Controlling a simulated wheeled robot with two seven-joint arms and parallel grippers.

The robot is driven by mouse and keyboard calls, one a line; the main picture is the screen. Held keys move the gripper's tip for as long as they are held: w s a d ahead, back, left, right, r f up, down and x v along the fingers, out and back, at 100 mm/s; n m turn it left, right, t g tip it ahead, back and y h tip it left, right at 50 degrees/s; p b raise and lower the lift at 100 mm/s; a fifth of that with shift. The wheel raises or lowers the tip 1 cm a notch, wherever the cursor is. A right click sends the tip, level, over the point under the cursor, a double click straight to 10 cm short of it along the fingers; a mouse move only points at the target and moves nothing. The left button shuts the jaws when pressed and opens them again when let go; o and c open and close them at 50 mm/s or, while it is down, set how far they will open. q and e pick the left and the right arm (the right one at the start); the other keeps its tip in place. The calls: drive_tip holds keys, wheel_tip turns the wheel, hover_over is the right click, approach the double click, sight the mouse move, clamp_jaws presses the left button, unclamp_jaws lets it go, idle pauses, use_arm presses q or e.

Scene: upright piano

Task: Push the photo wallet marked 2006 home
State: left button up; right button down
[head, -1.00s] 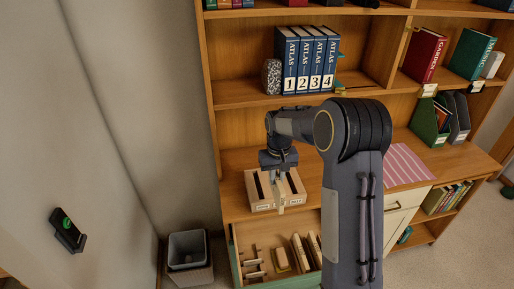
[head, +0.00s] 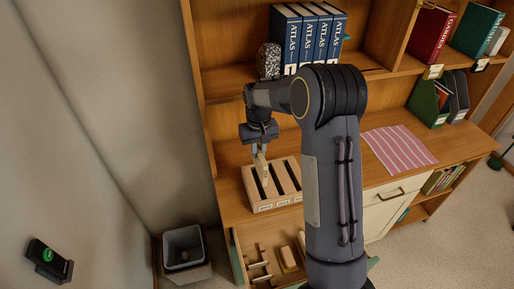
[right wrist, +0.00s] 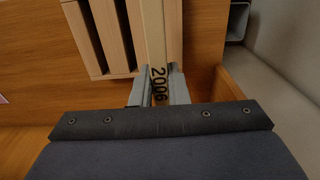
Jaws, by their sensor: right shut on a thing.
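The photo wallet marked 2006 (right wrist: 157,60) is a narrow cream piece with black digits on its edge. My right gripper (right wrist: 159,92) is shut on it, a finger on each side of the number. In the head view the wallet (head: 262,169) stands upright at the leftmost slot of a pale wooden slotted box (head: 284,204), its top above the box. How deep it sits in the slot I cannot tell. The box (right wrist: 117,40) also shows in the right wrist view, with dark empty slots beside the wallet. My left gripper is not in view.
An open drawer (head: 238,255) with upright pieces inside lies below the box. Blue atlases (head: 310,35) stand on the shelf above, beside a speckled block (head: 268,61). A striped pink mat (head: 400,146) lies to the right. A grey bin (head: 184,248) stands on the floor.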

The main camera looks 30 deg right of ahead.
sight(258, 162)
drive_tip(key=shift+w+f, duration=0.15)
drive_tip(key=shift+f, duration=0.2)
drive_tip(key=shift+f+b, duration=2.1)
drive_tip(key=shift+f, duration=0.5)
drive_tip(key=shift+f+b, duration=2.1)
drive_tip(key=shift+f, duration=0.95)
idle(1.0)
drive_tip(key=c, duration=1.3)
unclamp_jaws()
drive_tip(key=shift+r, duration=0.1)
